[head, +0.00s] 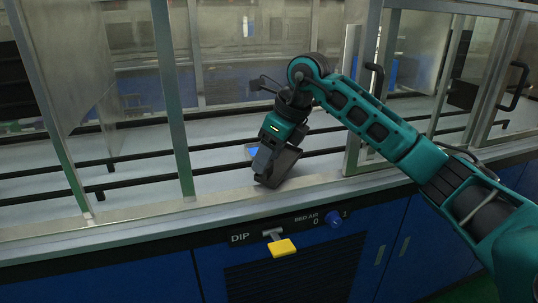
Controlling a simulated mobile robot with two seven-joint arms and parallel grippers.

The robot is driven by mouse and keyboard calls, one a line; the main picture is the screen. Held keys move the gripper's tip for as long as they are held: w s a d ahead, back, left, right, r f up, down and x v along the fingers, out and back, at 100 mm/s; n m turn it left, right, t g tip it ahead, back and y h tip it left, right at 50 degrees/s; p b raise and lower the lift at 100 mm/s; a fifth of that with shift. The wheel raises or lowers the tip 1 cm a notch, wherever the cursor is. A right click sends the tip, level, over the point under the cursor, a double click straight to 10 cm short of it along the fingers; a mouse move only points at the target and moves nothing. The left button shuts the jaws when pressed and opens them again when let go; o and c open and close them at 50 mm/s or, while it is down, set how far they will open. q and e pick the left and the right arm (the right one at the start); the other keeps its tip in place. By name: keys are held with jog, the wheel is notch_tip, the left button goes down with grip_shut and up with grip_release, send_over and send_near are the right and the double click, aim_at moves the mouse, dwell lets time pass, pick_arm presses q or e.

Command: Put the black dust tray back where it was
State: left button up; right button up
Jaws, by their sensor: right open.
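My right gripper (266,166) reaches in from the right through the open front of the glazed enclosure, pointing down just above the inner side of the front sill. It is open. A dark grey, boxy, tilted shape (284,166) lies right at its fingers, close to the sill. It may be the black dust tray, but the fingers overlap it and I cannot tell its outline or whether it touches them. No other black tray is clear in view. My left gripper is not in view.
Black rails (222,168) run across the pale bed behind the sill (140,218). Framed glass panels flank the opening, with a metal post (352,100) close to my right arm. A yellow handle (283,248), the DIP label and a blue knob (334,218) are on the front below.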

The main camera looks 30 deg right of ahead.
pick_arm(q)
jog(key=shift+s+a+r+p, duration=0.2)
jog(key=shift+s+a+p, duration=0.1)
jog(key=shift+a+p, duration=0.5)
pick_arm(e)
jog(key=v, duration=1.2)
jog(key=shift+r, duration=0.45)
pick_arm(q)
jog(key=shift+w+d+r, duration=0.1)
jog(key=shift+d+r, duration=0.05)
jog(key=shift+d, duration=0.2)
